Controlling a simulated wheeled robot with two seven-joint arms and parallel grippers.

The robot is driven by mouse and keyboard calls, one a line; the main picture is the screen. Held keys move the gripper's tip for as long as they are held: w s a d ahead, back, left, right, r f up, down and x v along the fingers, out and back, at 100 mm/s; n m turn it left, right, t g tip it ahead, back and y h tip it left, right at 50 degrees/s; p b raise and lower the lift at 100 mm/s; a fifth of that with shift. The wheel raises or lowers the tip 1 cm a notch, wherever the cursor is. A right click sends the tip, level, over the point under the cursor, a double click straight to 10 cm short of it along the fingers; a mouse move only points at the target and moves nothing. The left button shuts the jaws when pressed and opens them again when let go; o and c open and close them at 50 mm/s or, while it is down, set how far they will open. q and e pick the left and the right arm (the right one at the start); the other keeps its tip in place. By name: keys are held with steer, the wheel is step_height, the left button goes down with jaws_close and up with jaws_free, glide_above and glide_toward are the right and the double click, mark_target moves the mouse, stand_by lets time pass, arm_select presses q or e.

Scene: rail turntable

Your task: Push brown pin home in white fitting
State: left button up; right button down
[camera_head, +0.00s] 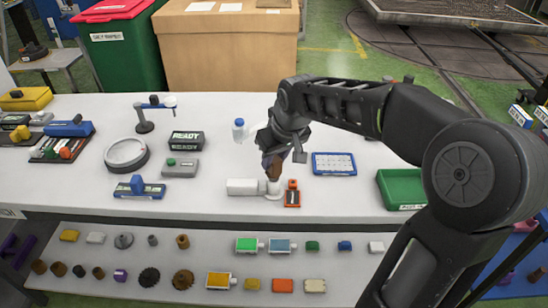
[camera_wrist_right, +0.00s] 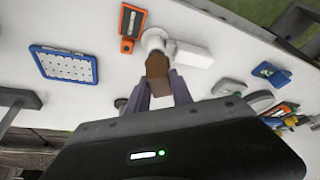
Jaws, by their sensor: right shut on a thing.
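The brown pin (camera_head: 272,169) is in my right gripper (camera_head: 270,158), which is shut on it from above. It also shows in the wrist view (camera_wrist_right: 157,66), between the fingers of the right gripper (camera_wrist_right: 160,88). The white fitting (camera_head: 243,187) lies on the white table, with its block to the left and its round end under the pin. In the wrist view the pin's far end meets the round end of the fitting (camera_wrist_right: 188,53). I cannot tell how deep the pin sits; its lower end is hidden. My left gripper is not in view.
An orange and black device (camera_head: 292,194) stands close right of the fitting. A blue tray (camera_head: 334,164) lies behind it, and a green bin (camera_head: 402,188) is at the right. A small blue-capped bottle (camera_head: 238,130) stands behind. A lower shelf (camera_head: 140,252) holds several small parts.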

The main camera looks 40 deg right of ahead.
steer(key=shift+f+b, duration=0.65)
steer(key=shift+f, duration=0.2)
steer(key=c, duration=1.1)
jaws_free()
steer(key=shift+o, duration=0.2)
steer(key=shift+v, duration=3.9)
